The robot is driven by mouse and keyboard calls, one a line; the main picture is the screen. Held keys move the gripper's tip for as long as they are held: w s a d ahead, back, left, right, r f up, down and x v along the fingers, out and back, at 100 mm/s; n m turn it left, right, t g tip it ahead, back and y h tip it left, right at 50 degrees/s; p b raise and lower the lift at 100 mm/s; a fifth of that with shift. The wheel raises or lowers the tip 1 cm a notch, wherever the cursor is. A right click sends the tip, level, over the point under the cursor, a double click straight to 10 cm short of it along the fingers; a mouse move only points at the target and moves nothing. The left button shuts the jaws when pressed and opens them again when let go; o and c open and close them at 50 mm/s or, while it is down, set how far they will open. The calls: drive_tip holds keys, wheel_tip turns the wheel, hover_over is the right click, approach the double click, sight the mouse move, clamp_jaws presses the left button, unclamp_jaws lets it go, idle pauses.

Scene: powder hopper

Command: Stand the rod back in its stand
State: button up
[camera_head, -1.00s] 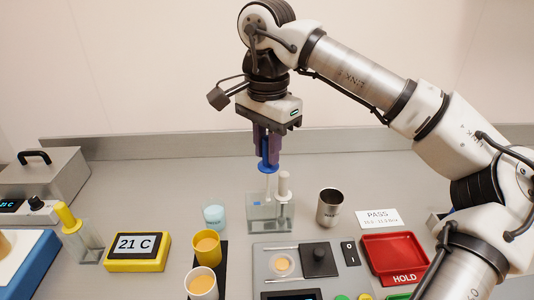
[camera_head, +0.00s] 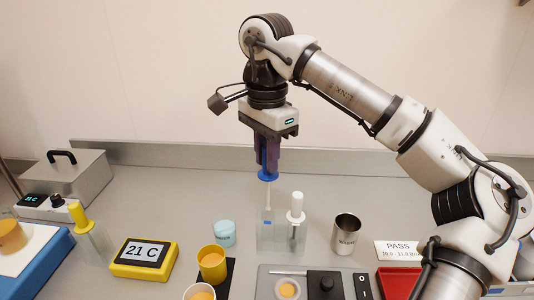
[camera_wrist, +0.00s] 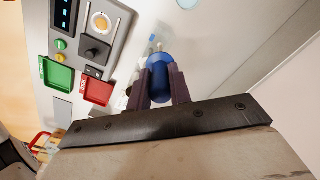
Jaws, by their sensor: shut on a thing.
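My gripper (camera_head: 267,168) is shut on the blue handle of a rod (camera_head: 267,176), which hangs upright with its pale shaft pointing down. The blue handle also shows between the jaws in the wrist view (camera_wrist: 159,76). A clear stand (camera_head: 280,240) is below it. The shaft's lower part overlaps the left side of the stand in the head view; I cannot tell whether it is inside or just above or behind. A white-handled rod (camera_head: 296,207) stands upright in the stand's right side.
A steel cup (camera_head: 346,236) stands right of the stand and a light-blue jar (camera_head: 224,234) left. A yellow cup (camera_head: 211,264) and a yellow 21 C display (camera_head: 144,258) are nearer. A grey panel (camera_head: 268,284) and red tray (camera_head: 396,282) lie in front. The bench behind is clear.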

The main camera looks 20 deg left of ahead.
drive_tip(key=b, duration=0.5)
hover_over(267, 211)
wheel_tip(267, 211, down, 8)
drive_tip(key=shift+w+f, duration=0.1)
drive_tip(key=shift+f, duration=0.1)
drive_tip(key=shift+f+b, duration=0.6)
drive_tip(key=shift+f, duration=0.5)
drive_tip(key=o, duration=1.6)
drive_tip(key=shift+c, duration=0.2)
